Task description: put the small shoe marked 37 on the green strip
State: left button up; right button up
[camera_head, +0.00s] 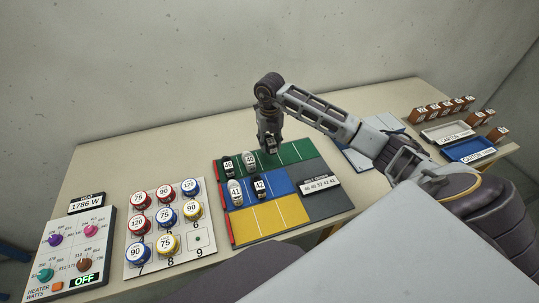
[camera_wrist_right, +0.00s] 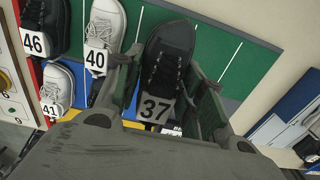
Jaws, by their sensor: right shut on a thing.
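The small dark shoe marked 37 (camera_wrist_right: 166,62) is between the fingers of my right gripper (camera_head: 269,143), which is shut on it. In the wrist view its toe points up the picture and its tag faces the camera. In the head view the shoe (camera_head: 271,148) is over the green strip (camera_head: 291,151), right of the white shoe marked 40 (camera_head: 248,161). I cannot tell whether its sole touches the strip. A black shoe marked 46 (camera_head: 228,165) stands at the strip's left end. My left gripper is not in view.
A white shoe marked 41 (camera_head: 235,192) and a dark shoe marked 42 (camera_head: 260,187) stand on the blue strip (camera_head: 282,182). The yellow strip (camera_head: 270,216) is bare. A number sign (camera_head: 321,185) lies on the grey part. The green strip's right end is free.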

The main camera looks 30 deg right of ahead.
aim_at(270, 138)
jog(key=shift+f, duration=1.5)
jog(key=shift+f, duration=1.85)
jog(key=shift+f, duration=0.1)
jog(key=o, duration=1)
jog(key=shift+p, duration=0.3)
notch_tip(270, 138, up, 12)
jog(key=shift+r+b, duration=0.1)
jog(key=shift+b, duration=0.3)
